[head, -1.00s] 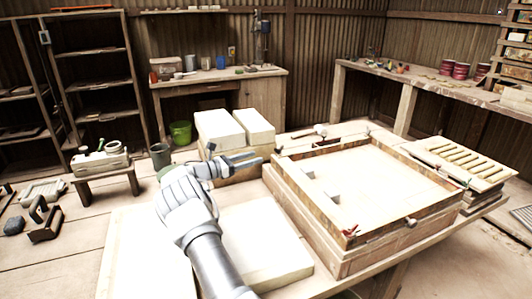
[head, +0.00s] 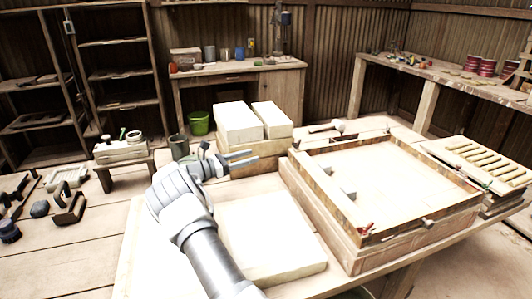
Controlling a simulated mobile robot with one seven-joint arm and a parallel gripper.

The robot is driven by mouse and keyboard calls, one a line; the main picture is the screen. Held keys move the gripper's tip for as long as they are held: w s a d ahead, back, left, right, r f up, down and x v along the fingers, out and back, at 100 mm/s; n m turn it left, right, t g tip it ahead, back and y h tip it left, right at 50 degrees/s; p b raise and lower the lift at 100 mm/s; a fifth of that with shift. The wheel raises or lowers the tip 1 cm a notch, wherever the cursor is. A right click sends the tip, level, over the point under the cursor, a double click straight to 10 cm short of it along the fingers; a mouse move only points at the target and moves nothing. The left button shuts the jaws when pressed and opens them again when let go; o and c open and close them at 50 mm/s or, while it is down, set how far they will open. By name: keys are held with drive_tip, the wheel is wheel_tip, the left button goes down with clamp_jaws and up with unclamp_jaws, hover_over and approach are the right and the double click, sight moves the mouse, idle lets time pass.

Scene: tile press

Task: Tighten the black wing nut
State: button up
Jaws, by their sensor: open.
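A square wooden frame (head: 300,190) with a pale bed stands on the table. A small dark piece (head: 297,141) sits at its far left corner; it is too small to tell whether it is the black wing nut. A small red piece (head: 366,229) is at the near corner, and a grey knob-like piece (head: 428,222) is on the near side. My gripper (head: 255,156) is open and empty, its two fingers apart and pointing right. In the picture it lies left of the frame, in front of the pale blocks, touching nothing that I can see.
Two pale blocks (head: 237,123) stand on a box behind my gripper. A wooden-handled tool (head: 328,128) lies behind the frame. A pale slab (head: 265,240) lies beside my forearm. A slatted rack (head: 480,162) is at the right. A green bucket (head: 199,123) stands on the floor.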

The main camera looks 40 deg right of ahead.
drive_tip(key=s+t, duration=0.1)
drive_tip(key=n+t+b, duration=0.1)
drive_tip(key=n+t, duration=0.2)
approach(297, 144)
drive_tip(key=d, duration=0.7)
drive_tip(key=shift+w+d, duration=0.25)
drive_tip(key=shift+w, duration=0.1)
clamp_jaws()
